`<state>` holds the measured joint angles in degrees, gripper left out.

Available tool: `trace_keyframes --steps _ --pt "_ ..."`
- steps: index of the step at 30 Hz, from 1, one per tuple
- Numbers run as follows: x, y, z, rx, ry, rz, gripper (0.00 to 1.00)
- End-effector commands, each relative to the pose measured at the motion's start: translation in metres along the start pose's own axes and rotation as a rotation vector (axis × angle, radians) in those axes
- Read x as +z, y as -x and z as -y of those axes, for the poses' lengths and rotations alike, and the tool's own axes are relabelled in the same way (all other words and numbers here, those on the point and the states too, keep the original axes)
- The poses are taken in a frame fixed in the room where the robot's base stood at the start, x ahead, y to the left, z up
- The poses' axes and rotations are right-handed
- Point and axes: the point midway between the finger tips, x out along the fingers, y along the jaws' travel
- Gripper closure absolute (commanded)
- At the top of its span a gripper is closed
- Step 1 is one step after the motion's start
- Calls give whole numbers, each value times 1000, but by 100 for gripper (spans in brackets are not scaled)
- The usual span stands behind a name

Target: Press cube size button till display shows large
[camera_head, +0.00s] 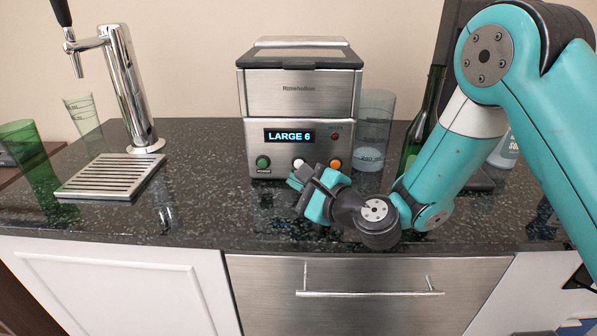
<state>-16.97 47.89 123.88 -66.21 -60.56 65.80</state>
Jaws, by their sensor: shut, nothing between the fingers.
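The ice machine (300,105) is a steel box with a dark-framed lid, standing on the counter in the middle of the head view. Its display (289,136) reads "LARGE 6". Below the display are a green button (263,162) at left, a white button (298,163) in the middle and an orange button (335,164) at right. The button labels are too small to read or hidden. My gripper (296,178) is shut and empty, just in front of and below the white button. I cannot tell whether it touches the machine.
A clear measuring cup (373,130) stands close to the machine's right side, with a green bottle (420,125) beside it behind my arm. A chrome beer tap (125,90) with a drip tray (112,177) is at left. The counter (205,200) between tray and machine is clear.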

Motion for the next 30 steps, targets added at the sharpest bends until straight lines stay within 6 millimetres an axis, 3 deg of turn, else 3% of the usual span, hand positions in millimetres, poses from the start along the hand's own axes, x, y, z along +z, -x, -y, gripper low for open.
trace_keyframes --steps 8,26,30 --pt "9 14 -11 -1 0 0 100" --pt "11 14 -10 0 2 1 100" --pt "32 19 -2 51 99 45 100"
